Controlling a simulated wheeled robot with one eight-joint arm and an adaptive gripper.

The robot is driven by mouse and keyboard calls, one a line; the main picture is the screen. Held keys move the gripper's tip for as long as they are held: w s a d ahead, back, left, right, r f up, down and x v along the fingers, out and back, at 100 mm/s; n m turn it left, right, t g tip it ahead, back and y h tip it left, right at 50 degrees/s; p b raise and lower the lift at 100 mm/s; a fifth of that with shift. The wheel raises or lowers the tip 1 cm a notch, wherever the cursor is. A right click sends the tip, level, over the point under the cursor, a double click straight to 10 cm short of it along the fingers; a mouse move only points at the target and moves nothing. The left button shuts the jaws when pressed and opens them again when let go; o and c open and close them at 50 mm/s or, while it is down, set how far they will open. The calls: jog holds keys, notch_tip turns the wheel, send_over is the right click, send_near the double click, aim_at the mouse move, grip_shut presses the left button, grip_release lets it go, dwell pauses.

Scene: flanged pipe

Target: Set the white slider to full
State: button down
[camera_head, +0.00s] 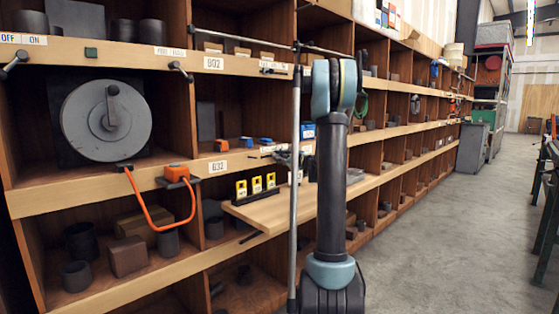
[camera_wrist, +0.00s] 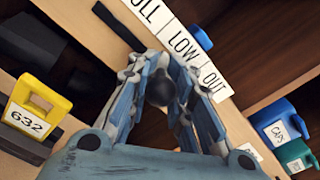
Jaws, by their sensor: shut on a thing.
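A white label strip (camera_wrist: 184,45) in the wrist view reads FULL, LOW and OUT, from upper left to lower right, on a wooden shelf edge. A dark slot (camera_wrist: 118,25) runs beside it and shows bare near FULL. My gripper (camera_wrist: 162,78) is at this slot, its fingers closed in beside the LOW and OUT labels. A dark round knob (camera_wrist: 160,90) shows between the fingers. The slider's body is mostly hidden by the fingers, and I cannot make out its white colour.
A yellow 632 tag holder (camera_wrist: 32,115) is close on the left, and blue (camera_wrist: 278,130) and green (camera_wrist: 297,157) ones on the right. In the head view a wooden board (camera_head: 275,212) juts out below my gripper. The aisle floor (camera_head: 430,210) at right is clear.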

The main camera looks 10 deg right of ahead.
aim_at(265, 157)
jog(key=s+a, duration=0.2)
jog(key=a, duration=0.1)
jog(key=s+a, duration=0.1)
jog(key=a, duration=0.1)
jog(key=shift+s+a, duration=0.1)
jog(key=shift+s, duration=0.3)
jog(key=c, duration=1.5)
grip_release()
jog(key=shift+a, duration=0.1)
jog(key=shift+o, duration=0.7)
jog(key=shift+s+d, duration=0.4)
jog(key=v, duration=1.1)
jog(key=shift+a+f, duration=0.1)
jog(key=shift+a, duration=0.05)
